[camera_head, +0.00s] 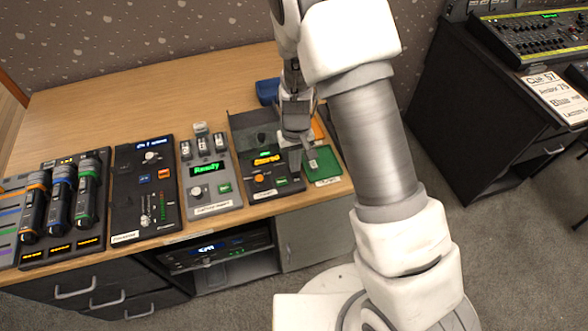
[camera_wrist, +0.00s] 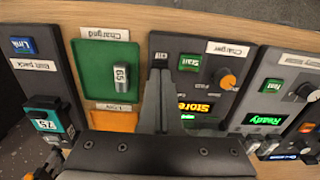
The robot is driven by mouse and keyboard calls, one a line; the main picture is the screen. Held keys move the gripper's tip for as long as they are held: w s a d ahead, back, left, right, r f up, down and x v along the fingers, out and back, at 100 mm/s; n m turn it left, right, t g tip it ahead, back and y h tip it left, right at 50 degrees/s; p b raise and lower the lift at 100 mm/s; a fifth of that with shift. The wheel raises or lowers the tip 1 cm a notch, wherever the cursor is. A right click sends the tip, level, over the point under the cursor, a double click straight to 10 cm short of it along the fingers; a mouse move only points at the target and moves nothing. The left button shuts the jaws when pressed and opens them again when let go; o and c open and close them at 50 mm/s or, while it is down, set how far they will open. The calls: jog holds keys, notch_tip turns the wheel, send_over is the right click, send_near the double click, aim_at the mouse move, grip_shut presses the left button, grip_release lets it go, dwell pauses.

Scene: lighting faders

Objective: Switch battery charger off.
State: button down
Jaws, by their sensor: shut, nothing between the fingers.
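The battery charger is a dark unit labelled "Charger", with a lit yellow-orange display (camera_head: 267,160), an orange knob (camera_head: 259,178) and a green button (camera_head: 281,182). In the wrist view, its display (camera_wrist: 195,106), orange knob (camera_wrist: 228,81) and green "Start" button (camera_wrist: 189,62) also show. My gripper (camera_head: 295,168) is shut and empty, pointing down over the charger's right side. My wrist hides part of the charger.
A green tray (camera_head: 327,168) labelled "Charged" holds one battery (camera_wrist: 121,76); an orange area (camera_wrist: 110,121) adjoins it. A grey unit with a green "Ready" display (camera_head: 207,168) stands left of the charger. Further left are a fader panel (camera_head: 147,190) and handheld microphones (camera_head: 60,200).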

jog(key=shift+f+b, duration=0.7)
jog(key=shift+f, duration=0.15)
dwell(0.3)
jog(key=shift+r, duration=0.15)
jog(key=shift+r+p, duration=2.55)
jog(key=shift+r, duration=0.85)
jog(key=s+d+r+m+t+y, duration=0.1)
jog(key=s+d+r, duration=0.2)
jog(key=r, duration=0.7)
jog(key=s+d+r+m+t, duration=0.1)
jog(key=s+d+r, duration=0.15)
jog(key=r, duration=0.85)
jog(key=s+d+r+t, duration=0.1)
jog(key=s+d+r, duration=0.2)
jog(key=s, duration=0.3)
jog(key=s+d+r+m+t+h, duration=0.1)
jog(key=s+d+r+t, duration=0.1)
jog(key=s+d+r, duration=0.2)
jog(key=s+r, duration=0.2)
jog(key=s, duration=0.1)
jog(key=shift+r+t, duration=0.3)
